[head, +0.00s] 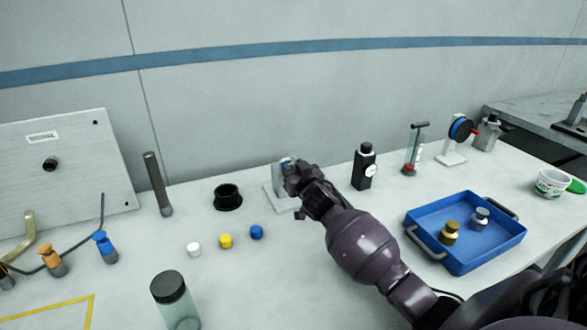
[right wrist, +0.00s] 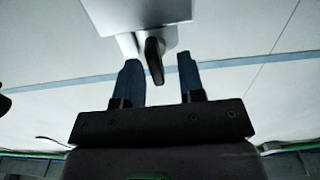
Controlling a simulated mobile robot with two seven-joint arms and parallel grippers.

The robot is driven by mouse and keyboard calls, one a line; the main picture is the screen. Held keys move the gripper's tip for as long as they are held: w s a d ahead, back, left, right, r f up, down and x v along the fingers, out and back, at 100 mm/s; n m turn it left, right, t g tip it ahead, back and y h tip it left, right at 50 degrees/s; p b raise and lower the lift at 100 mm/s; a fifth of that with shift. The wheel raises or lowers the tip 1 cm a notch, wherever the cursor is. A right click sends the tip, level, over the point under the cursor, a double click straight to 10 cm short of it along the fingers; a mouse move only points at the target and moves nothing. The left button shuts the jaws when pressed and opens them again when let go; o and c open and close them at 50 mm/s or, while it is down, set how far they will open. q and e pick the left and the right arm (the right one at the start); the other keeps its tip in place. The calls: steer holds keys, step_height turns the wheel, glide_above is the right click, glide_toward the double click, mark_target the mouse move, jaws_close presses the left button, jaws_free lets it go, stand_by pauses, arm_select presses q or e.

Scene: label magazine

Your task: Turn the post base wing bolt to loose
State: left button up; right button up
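The post (head: 277,172) stands on a pale base plate (head: 272,200) near the wall in the head view, partly hidden by my right gripper (head: 290,167). In the right wrist view a dark wing (right wrist: 154,60) sticks out beside a pale round part (right wrist: 128,44) below a grey block (right wrist: 140,12). My right gripper also shows there (right wrist: 160,72), its two blue fingers open. The wing lies between the fingers in the picture, nearer the left one, with a clear gap to the right one. Contact cannot be told. My left gripper is not in view.
A black bottle (head: 364,168) stands right of the post. A black cup (head: 228,197) and small white (head: 194,249), yellow (head: 225,241) and blue (head: 257,232) caps stand left. A blue tray (head: 466,264) lies right of my arm. A lidded jar (head: 175,300) is in front.

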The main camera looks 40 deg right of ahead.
steer(key=p+v, duration=0.1)
steer(key=v, duration=0.9)
steer(key=shift+s+p, duration=0.3)
steer(key=shift+a, duration=0.15)
